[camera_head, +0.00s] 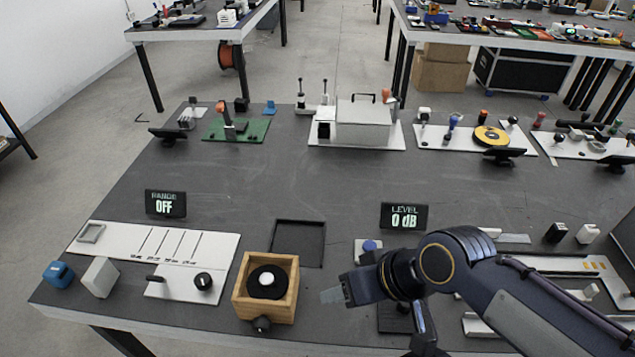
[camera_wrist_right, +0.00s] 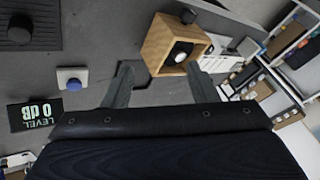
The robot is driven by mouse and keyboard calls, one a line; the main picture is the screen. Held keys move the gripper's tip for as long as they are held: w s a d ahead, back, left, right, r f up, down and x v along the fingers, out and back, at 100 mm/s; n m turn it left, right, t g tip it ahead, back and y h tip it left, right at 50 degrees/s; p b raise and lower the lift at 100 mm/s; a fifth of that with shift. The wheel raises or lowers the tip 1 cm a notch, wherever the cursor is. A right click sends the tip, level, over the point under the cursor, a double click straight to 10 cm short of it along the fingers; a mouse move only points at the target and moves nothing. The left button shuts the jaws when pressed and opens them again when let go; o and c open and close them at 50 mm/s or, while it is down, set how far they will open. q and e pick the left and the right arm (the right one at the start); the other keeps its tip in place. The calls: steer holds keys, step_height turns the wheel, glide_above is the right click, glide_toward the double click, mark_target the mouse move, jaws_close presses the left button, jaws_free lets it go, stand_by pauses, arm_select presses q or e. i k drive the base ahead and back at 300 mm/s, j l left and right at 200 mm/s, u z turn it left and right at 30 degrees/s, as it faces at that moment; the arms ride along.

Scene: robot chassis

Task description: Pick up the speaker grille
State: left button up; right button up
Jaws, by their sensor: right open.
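The speaker grille (camera_head: 298,243) appears to be the flat black square panel lying on the dark table, just behind and right of the wooden speaker box (camera_head: 266,285). My right gripper (camera_head: 332,296) is above the table, to the right of the box and in front of the panel, not touching it. In the right wrist view its two fingers (camera_wrist_right: 162,84) are apart with nothing held between them. A dark patch, likely part of the panel (camera_wrist_right: 152,93), shows between the fingers, partly hidden by the gripper. The box also shows there (camera_wrist_right: 175,45). My left gripper is out of view.
A blue button on a white base (camera_head: 369,247) and the LEVEL display (camera_head: 404,216) stand right of the panel. A white slotted plate (camera_head: 155,243) and a knob panel (camera_head: 190,284) lie left of the box. The table behind the panel is clear.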

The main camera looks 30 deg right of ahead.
mark_target(393, 318)
steer(key=l+z, duration=0.1)
steer(key=z, duration=0.3)
steer(key=l+z, duration=0.1)
steer(key=z, duration=0.3)
steer(key=l+z, duration=0.1)
steer(key=z, duration=0.35)
steer(key=l+z, duration=0.1)
steer(key=z, duration=0.3)
steer(key=u, duration=1)
steer(key=k+l+u, duration=0.15)
steer(key=u, duration=0.15)
steer(key=k+l+u, duration=0.1)
steer(key=k+u, duration=0.15)
